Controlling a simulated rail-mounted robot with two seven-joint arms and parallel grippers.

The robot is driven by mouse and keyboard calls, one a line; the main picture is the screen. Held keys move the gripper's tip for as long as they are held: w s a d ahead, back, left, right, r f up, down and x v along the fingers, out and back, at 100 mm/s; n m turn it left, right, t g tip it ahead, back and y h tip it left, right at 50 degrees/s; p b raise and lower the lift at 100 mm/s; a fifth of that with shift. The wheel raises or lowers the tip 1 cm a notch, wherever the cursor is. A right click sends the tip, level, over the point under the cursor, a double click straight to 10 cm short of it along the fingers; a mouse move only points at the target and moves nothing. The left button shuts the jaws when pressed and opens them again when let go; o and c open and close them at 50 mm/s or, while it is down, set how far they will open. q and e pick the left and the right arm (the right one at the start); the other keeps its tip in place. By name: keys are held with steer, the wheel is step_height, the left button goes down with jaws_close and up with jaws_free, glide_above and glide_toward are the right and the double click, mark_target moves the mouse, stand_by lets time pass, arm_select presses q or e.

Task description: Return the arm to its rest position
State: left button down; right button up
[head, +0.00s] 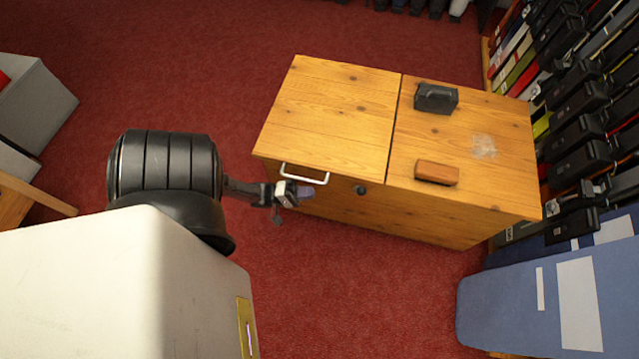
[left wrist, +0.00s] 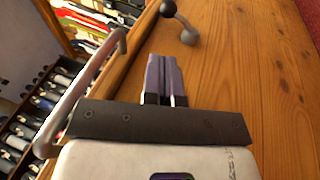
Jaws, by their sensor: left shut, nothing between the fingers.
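My left gripper (head: 306,192) is in front of the wooden chest, close to the white bar handle (head: 305,174) at its upper front edge. In the left wrist view the gripper (left wrist: 163,62) has its two purple-grey fingers together with nothing between them. The handle (left wrist: 82,90) runs beside it on the left, and I see a gap between it and the fingers. My right gripper is not in view.
The wooden chest (head: 335,110) stands on red carpet. A black block-like object (head: 435,97) and a brown block (head: 437,172) rest on its right lid. Racks of dark boxes (head: 575,138) line the right side. A blue surface (head: 500,310) is at lower right. Open carpet (head: 350,300) lies in front.

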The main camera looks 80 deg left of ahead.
arm_select(q)
steer(key=shift+s+a, duration=0.1)
steer(key=shift+s, duration=0.35)
